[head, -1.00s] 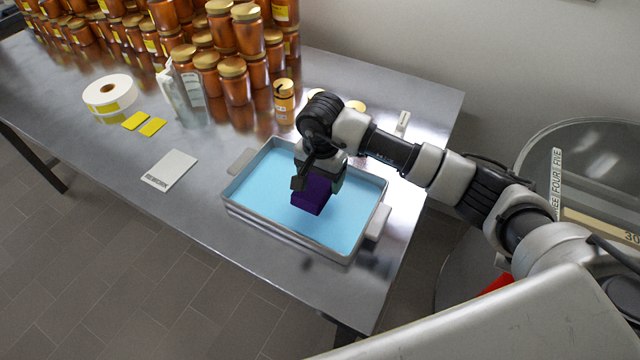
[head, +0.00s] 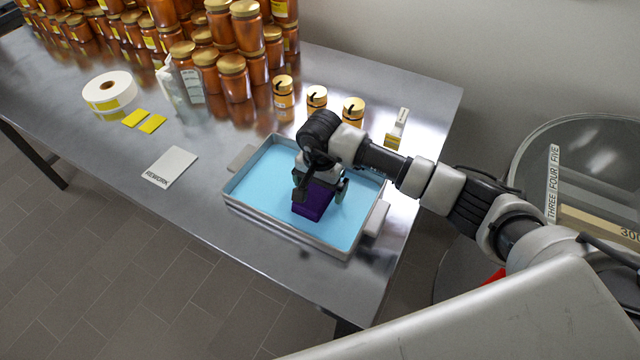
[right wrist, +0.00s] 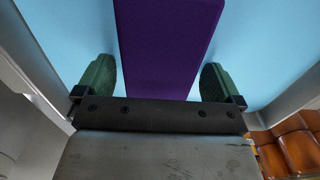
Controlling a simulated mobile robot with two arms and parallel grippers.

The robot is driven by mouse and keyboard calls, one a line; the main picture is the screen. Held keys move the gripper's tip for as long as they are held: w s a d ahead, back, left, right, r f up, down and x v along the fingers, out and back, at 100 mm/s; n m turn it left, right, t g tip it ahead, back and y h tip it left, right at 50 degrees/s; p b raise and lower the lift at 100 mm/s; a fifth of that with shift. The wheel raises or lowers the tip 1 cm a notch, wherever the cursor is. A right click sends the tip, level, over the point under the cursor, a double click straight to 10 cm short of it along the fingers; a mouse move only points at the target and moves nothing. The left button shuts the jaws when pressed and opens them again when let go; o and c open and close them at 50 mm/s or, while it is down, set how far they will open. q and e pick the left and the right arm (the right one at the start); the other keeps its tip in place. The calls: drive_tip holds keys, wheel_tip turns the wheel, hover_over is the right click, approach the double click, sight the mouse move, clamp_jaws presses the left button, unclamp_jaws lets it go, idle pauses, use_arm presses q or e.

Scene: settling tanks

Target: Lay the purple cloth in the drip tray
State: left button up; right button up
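The purple cloth (head: 313,203) is a folded block inside the drip tray (head: 285,236), a shallow grey metal tray with a light blue floor. It appears to rest on that floor, near the middle. My right gripper (head: 321,192) is over the tray, with its fingers on either side of the cloth. In the right wrist view, the gripper (right wrist: 158,82) is open, with blue floor showing between each green finger pad and the cloth (right wrist: 165,45). My arm hides part of the tray's far side. My left gripper is not in view.
Small jars (head: 317,98) stand behind the tray, and many stacked amber jars (head: 235,80) fill the back left. A white card (head: 171,167), yellow labels (head: 152,124) and a label roll (head: 109,92) lie left. A round tank (head: 590,150) stands at right.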

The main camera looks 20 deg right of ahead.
drive_tip(key=shift+r+p, duration=0.3)
drive_tip(key=shift+r+b, duration=0.3)
wheel_tip(320, 180, up, 11)
drive_tip(key=b, duration=0.2)
